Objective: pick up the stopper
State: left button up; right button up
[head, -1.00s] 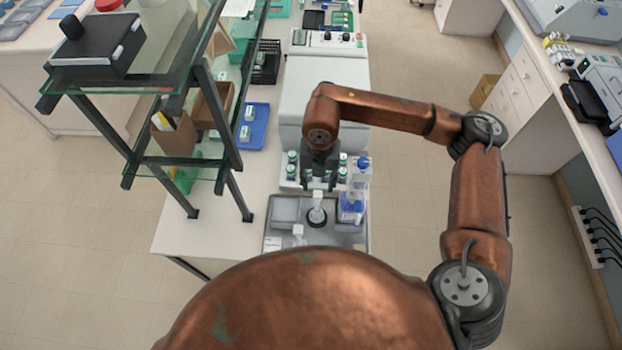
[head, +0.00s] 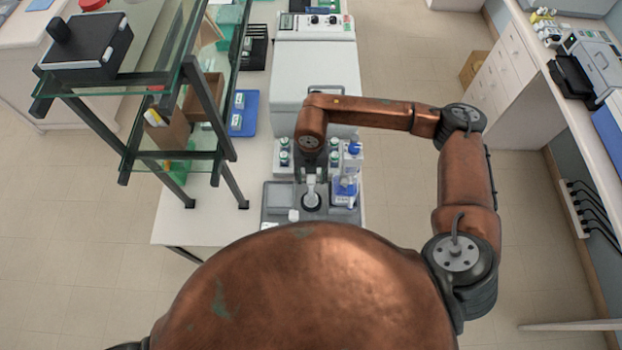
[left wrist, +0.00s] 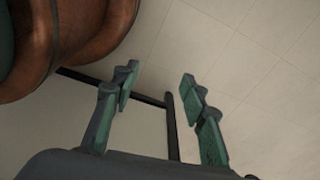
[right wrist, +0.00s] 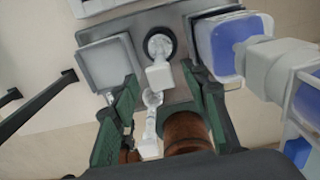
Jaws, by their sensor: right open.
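A clear, pale stopper with a square white top stands in a black ring on the grey tray, in the head view (head: 311,186) and the right wrist view (right wrist: 158,75). My left gripper (left wrist: 160,76) is open and empty over the floor.
The grey tray (head: 272,200) has a square pan (right wrist: 110,62) on the left. A bottle with blue liquid (head: 345,187) stands close on the right. A glass shelf rack (head: 205,95) stands at the left.

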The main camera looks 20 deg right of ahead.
jog(key=shift+c, duration=1.4)
jog(key=c, duration=0.6)
pick_arm(q)
jog(key=shift+s, duration=0.9)
jog(key=shift+w+f, duration=0.1)
pick_arm(e)
jog(key=shift+r, duration=0.1)
